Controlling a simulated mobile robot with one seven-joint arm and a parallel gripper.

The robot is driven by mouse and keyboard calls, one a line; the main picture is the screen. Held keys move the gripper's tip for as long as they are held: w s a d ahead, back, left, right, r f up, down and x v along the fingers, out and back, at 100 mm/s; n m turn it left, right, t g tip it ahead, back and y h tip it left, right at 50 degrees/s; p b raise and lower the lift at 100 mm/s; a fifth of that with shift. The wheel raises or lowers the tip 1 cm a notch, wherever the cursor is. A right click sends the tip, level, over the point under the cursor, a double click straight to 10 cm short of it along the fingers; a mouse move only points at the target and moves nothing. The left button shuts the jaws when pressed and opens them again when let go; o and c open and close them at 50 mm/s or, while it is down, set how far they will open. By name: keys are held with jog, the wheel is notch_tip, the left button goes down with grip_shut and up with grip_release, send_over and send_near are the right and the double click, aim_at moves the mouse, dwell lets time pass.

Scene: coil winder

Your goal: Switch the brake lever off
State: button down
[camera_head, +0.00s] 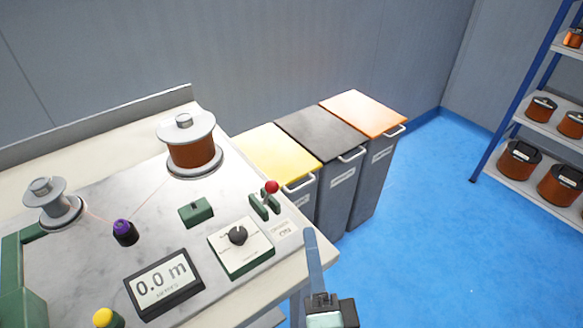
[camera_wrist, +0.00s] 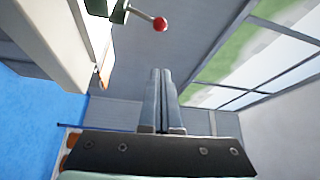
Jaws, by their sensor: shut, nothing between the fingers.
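The brake lever (camera_head: 271,187) has a red ball knob on a thin rod, rising from a green slotted bracket (camera_head: 262,206) near the right edge of the machine top. In the wrist view its red knob (camera_wrist: 160,24) shows at the top centre, ahead of the fingertips. My gripper (camera_head: 309,234) is shut and empty. It is to the right of and nearer than the lever in the head view, beside the table's right edge. The shut fingers (camera_wrist: 160,72) point toward the lever without touching it. A small label (camera_head: 284,231) lies by the bracket; its text is too small to read.
On the machine top stand a dial box (camera_head: 240,247), a display reading 0.0 m (camera_head: 163,284), a copper spool (camera_head: 191,146), and an empty-looking small spool (camera_head: 54,203). Lidded bins (camera_head: 338,190) stand behind the table's right side. Blue floor (camera_head: 420,230) is clear at right, before a shelf (camera_head: 545,150).

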aim_at(268, 193)
jog(key=shift+s+d+f+m+g+p, duration=0.2)
jog(key=shift+s+d+m+g+p, duration=0.2)
jog(key=shift+s+d+m+p, duration=0.4)
jog(key=w, duration=1)
jog(key=shift+w+a+r, duration=0.1)
jog(key=shift+a, duration=0.3)
jog(key=shift+w+a+r+p, duration=0.1)
jog(key=shift+a+p, duration=0.5)
jog(key=shift+w+a+r+p, duration=0.1)
jog(key=shift+a+p, duration=0.45)
jog(key=shift+p, duration=0.05)
jog(key=shift+w+a+f+p, duration=0.1)
jog(key=shift+a+f+p, duration=0.15)
jog(key=shift+a+p, duration=0.4)
jog(key=shift+a+r, duration=0.15)
jog(key=shift+r, duration=0.05)
jog(key=shift+r+p, duration=0.15)
jog(key=shift+p, duration=0.5)
jog(key=shift+w+a+p, duration=0.1)
jog(key=shift+w+p, duration=0.05)
jog(key=shift+p, duration=0.15)
